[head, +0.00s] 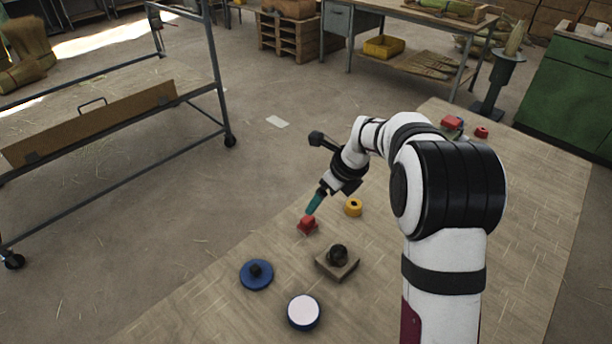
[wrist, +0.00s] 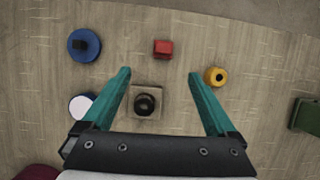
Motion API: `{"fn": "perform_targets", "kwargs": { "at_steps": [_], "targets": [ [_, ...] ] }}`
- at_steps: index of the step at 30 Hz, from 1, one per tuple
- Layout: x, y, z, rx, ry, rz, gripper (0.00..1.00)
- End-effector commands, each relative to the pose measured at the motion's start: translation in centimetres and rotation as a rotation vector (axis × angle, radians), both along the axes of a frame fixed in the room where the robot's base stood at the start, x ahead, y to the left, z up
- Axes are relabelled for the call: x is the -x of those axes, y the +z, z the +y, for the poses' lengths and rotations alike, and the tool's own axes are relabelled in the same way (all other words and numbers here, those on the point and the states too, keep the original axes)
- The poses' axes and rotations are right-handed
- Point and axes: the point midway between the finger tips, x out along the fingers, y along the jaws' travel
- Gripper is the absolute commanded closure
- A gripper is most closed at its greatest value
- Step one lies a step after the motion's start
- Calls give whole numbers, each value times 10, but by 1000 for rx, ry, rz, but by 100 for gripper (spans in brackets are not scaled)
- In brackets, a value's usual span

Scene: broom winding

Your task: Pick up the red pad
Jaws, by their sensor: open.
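The red pad (head: 307,225) is a small red block lying on the table near its left edge. In the wrist view, the red pad (wrist: 163,48) lies beyond the fingertips, roughly between their lines and apart from both. My gripper (head: 314,203) points down at an angle above the pad in the head view. In the wrist view, my gripper (wrist: 158,75) shows its two teal fingers wide apart with nothing held between them. The head view does not show clearly how far the fingertips are above the pad.
A yellow ring (head: 353,207), a square block with a dark knob (head: 337,259), a blue disc with a dark knob (head: 256,274) and a white-topped blue disc (head: 303,312) stand nearby. Red pieces (head: 452,122) lie at the table's far end. Bare table surrounds the pad.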

Motion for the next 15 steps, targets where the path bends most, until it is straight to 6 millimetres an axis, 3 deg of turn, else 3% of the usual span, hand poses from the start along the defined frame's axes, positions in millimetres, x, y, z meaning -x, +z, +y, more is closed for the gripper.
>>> {"fn": "perform_targets", "kwargs": {
  "at_steps": [9,15],
  "targets": [
    [-24,-77,21,-8,-25,10,7],
    [-33,-103,28,-9,-25,8,7]
  ]
}}
